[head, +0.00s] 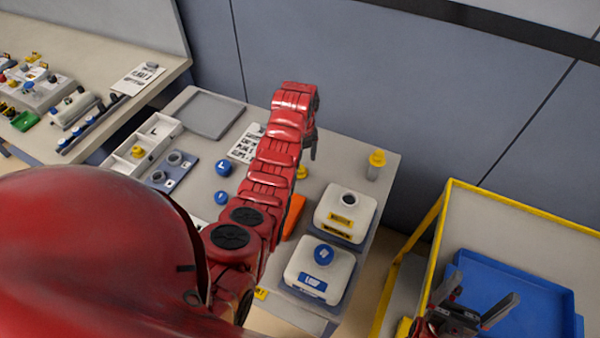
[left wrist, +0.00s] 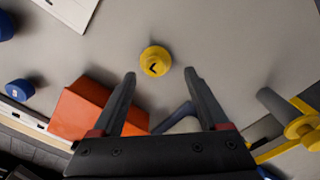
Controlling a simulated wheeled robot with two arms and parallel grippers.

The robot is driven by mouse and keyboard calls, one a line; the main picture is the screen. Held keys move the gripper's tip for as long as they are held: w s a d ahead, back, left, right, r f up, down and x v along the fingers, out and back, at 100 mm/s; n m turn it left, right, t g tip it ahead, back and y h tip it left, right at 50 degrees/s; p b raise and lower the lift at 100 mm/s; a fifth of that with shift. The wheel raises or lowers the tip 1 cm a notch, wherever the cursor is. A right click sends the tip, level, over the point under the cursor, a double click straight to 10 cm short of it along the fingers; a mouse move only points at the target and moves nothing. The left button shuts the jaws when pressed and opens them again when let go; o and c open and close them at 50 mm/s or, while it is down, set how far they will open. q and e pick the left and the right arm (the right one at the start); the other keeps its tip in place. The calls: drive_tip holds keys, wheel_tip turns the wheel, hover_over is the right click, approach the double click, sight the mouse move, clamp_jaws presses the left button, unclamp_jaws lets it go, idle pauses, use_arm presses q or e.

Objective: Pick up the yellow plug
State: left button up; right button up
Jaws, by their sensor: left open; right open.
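A round yellow plug (left wrist: 155,61) with a dark mark on top sits on the grey table, just beyond and between the fingertips in the left wrist view. It appears in the head view as a small yellow piece (head: 302,172) beside my left arm. My left gripper (left wrist: 160,76) is open and empty, pointing at the plug; in the head view its fingers (head: 312,148) are partly hidden by the arm. My right gripper (head: 486,312) is open and empty over the blue tray at the lower right.
An orange block (left wrist: 82,108) lies close to the left finger. Another yellow piece (head: 376,158) tops a grey cylinder at the back right. Two white containers (head: 346,208) (head: 320,262) stand on the right. Blue caps (head: 223,169) lie left of my arm. A blue tray (head: 540,290) is lower right.

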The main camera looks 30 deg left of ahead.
sight(300, 167)
use_arm(q)
drive_tip(key=shift+s+a+f+p, duration=0.1)
drive_tip(key=shift+s+f+p, duration=0.1)
drive_tip(key=shift+f+p, duration=0.25)
drive_tip(key=f+p, duration=0.2)
drive_tip(key=shift+a+f, duration=0.2)
drive_tip(key=shift+f, duration=1.1)
drive_tip(key=c, duration=1.2)
drive_tip(key=shift+o, duration=0.2)
drive_tip(key=shift+r, duration=0.1)
